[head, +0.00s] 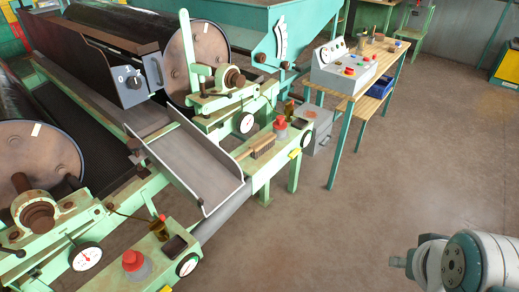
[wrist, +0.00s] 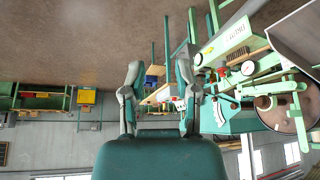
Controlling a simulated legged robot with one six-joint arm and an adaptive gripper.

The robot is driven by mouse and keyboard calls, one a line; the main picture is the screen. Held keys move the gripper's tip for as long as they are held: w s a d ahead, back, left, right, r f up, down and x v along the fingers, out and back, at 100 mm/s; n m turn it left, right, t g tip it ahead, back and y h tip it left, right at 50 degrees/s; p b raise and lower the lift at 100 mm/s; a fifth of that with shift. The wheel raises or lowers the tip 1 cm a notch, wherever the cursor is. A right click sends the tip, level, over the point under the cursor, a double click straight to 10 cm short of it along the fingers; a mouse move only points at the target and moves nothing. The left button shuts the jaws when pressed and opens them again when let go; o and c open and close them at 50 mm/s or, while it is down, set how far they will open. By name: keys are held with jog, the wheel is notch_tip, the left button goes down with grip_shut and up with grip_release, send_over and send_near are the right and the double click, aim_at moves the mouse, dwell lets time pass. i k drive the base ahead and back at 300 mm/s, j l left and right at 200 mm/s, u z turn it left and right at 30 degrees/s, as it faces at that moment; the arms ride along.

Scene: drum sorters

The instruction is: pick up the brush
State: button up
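The brush (head: 262,147) has a brown wooden handle and dark bristles. In the head view part of my arm shows at the lower right.
A grey chute (head: 190,165) with raised sides stands left of the brush. A wooden table (head: 372,75) with a control box (head: 343,70) stands behind. The floor (head: 400,170) on the right is clear.

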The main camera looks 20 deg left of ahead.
aim_at(257, 149)
jog(key=i+j, duration=0.35)
jog(key=i, duration=0.2)
jog(key=i+j, duration=0.3)
jog(key=i, duration=0.2)
jog(key=i+j, duration=0.35)
jog(key=i, duration=0.2)
